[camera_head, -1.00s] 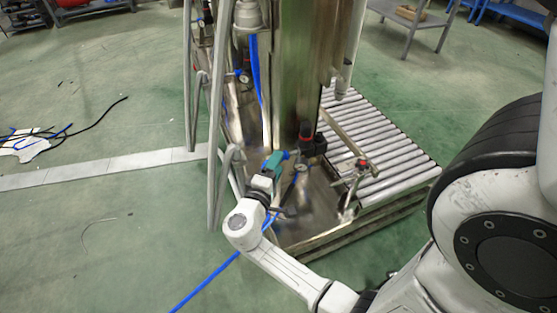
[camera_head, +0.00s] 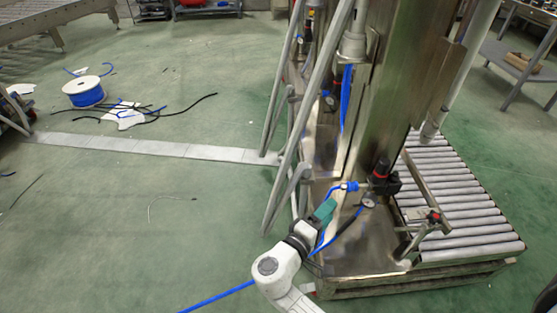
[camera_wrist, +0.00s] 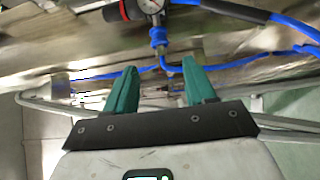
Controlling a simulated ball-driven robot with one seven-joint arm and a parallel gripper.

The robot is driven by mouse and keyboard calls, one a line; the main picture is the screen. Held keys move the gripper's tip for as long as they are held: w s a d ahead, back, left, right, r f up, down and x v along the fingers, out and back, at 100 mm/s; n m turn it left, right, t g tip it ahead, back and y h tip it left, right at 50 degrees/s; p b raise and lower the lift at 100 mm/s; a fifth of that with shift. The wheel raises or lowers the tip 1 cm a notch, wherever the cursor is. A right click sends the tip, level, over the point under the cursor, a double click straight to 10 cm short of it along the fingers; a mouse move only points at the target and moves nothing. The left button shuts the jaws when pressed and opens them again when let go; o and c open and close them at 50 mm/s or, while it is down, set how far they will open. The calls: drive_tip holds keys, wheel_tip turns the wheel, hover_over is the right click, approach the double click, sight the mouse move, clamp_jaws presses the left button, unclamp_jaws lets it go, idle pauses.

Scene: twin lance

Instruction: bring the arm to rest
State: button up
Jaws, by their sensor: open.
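My gripper (camera_head: 325,211) has teal fingers and is at the end of my white arm, beside the steel machine base (camera_head: 362,250) in the head view. In the wrist view my gripper (camera_wrist: 161,70) is open, with its two fingers apart and nothing held. A blue hose with a fitting (camera_wrist: 158,38) shows beyond the gap between the fingertips. I cannot tell whether the fingers touch the hose.
A red-capped regulator (camera_head: 381,178) stands close to the right of my gripper. Grey sloping bars (camera_head: 283,200) are close on its left. A roller conveyor (camera_head: 465,215) is at the right. A blue hose (camera_head: 222,296) runs along the floor. Green floor at the left is largely clear, with a hose spool (camera_head: 85,93) farther back.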

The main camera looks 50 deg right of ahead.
drive_tip(key=s+a+f+m+y, duration=0.2)
drive_tip(key=s+a+f+y, duration=0.2)
drive_tip(key=s+f+y, duration=0.45)
drive_tip(key=a+r+n+t+y, duration=0.2)
drive_tip(key=a+r+y, duration=0.1)
drive_tip(key=a+y, duration=0.7)
wheel_tip(320, 180, up, 28)
drive_tip(key=a+p, duration=0.1)
drive_tip(key=p, duration=2.6)
drive_tip(key=shift+a+f+h, duration=0.15)
drive_tip(key=shift+a+h, duration=0.2)
drive_tip(key=shift+c, duration=0.5)
